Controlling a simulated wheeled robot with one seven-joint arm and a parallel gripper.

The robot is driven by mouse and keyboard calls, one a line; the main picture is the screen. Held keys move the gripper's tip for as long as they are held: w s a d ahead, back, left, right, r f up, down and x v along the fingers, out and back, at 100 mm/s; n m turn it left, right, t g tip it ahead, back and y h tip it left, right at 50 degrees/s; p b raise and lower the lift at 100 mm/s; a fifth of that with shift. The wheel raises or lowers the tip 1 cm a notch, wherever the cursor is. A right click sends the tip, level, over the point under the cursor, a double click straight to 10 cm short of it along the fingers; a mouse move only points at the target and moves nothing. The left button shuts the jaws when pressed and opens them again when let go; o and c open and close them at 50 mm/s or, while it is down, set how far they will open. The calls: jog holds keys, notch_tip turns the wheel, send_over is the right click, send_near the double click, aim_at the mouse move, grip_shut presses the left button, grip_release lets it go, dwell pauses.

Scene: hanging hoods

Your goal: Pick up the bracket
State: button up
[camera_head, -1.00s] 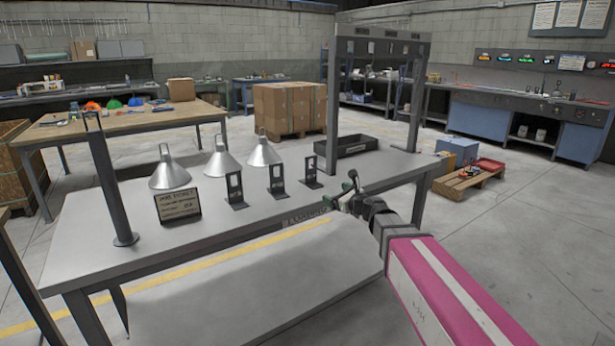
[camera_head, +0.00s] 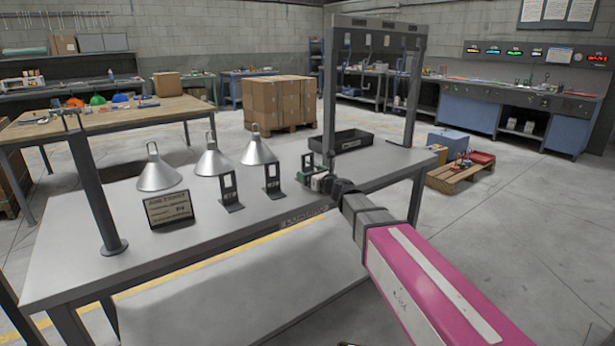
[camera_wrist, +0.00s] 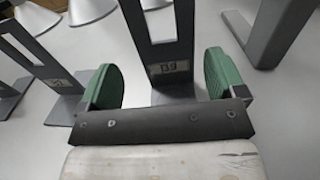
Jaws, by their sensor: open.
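Several upright dark brackets with slotted plates and small labels stand in a row on the grey table. In the head view, the left bracket (camera_head: 229,190) and the middle bracket (camera_head: 272,182) are in plain sight. The right bracket (camera_head: 307,163) is partly hidden by my gripper (camera_head: 317,181). In the wrist view my gripper (camera_wrist: 162,82) is open, its green fingertips wide apart. A labelled bracket (camera_wrist: 164,54) stands upright between and just beyond them, apart from both fingers. Another bracket (camera_wrist: 55,82) stands to the left in that view.
Three metal cone hoods (camera_head: 158,173) stand behind the brackets. A small sign (camera_head: 169,208) and a post (camera_head: 97,190) are at the table's left. A black tray (camera_head: 351,141) lies at the back right beneath an upright frame (camera_head: 329,90). The front of the grey table (camera_head: 225,240) is clear.

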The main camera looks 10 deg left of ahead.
aim_at(308, 170)
jog(key=shift+w+d+x, duration=0.15)
jog(key=shift+x, duration=1.15)
jog(key=shift+w+d+x, duration=0.1)
jog(key=shift+w+x, duration=0.05)
jog(key=shift+x, duration=1.2)
jog(key=shift+r, duration=0.15)
jog(key=c, duration=1.3)
